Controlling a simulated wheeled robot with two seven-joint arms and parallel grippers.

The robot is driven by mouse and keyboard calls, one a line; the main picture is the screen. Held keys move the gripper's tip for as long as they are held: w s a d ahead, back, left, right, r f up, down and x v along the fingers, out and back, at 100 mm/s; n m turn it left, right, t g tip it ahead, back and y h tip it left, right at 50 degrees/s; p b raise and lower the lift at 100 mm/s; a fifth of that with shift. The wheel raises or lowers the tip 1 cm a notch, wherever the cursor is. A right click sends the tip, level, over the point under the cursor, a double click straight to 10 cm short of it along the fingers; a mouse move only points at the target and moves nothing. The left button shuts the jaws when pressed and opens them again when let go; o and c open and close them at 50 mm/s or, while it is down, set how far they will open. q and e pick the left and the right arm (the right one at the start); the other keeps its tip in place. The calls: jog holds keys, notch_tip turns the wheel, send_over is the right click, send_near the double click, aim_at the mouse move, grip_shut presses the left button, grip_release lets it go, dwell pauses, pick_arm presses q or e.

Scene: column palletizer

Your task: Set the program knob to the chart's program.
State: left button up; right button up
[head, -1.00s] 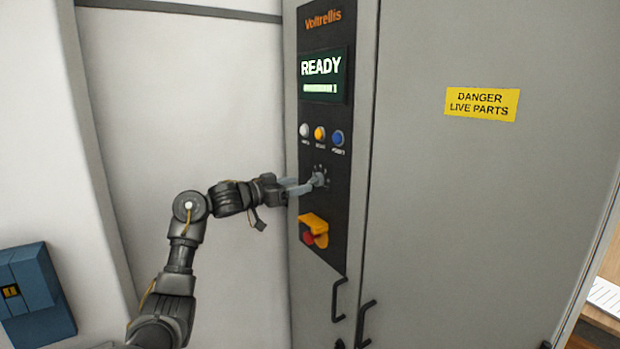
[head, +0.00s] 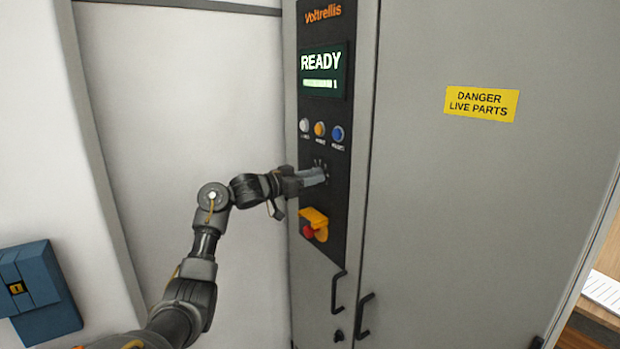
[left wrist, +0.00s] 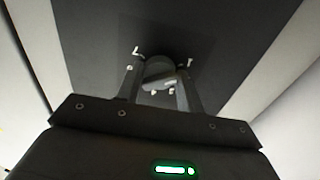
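The program knob (left wrist: 158,72) is a dark round dial on the black control panel (head: 343,190), with small white marks around it in the left wrist view. My left gripper (head: 322,174) is at the knob and largely hides it in the head view. In the left wrist view the fingers of my left gripper (left wrist: 160,85) stand on either side of the knob and appear closed on it. The knob's exact setting is too small and blurred to read. The display (head: 322,71) says READY, with a small line ending in 1. No chart and no right gripper show.
White, orange and blue buttons (head: 319,130) sit above the knob. A red button with a yellow guard (head: 314,223) is just below my left gripper. Black door handles (head: 365,316) stick out lower down. A blue box (head: 38,290) is at the left.

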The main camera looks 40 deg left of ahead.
pick_arm(q)
jog(key=shift+c, duration=0.6)
jog(key=shift+a+m+b, duration=0.1)
jog(key=shift+m+b, duration=1.3)
jog(key=shift+m, duration=2.5)
jog(key=o, duration=1)
jog(key=shift+s, duration=0.1)
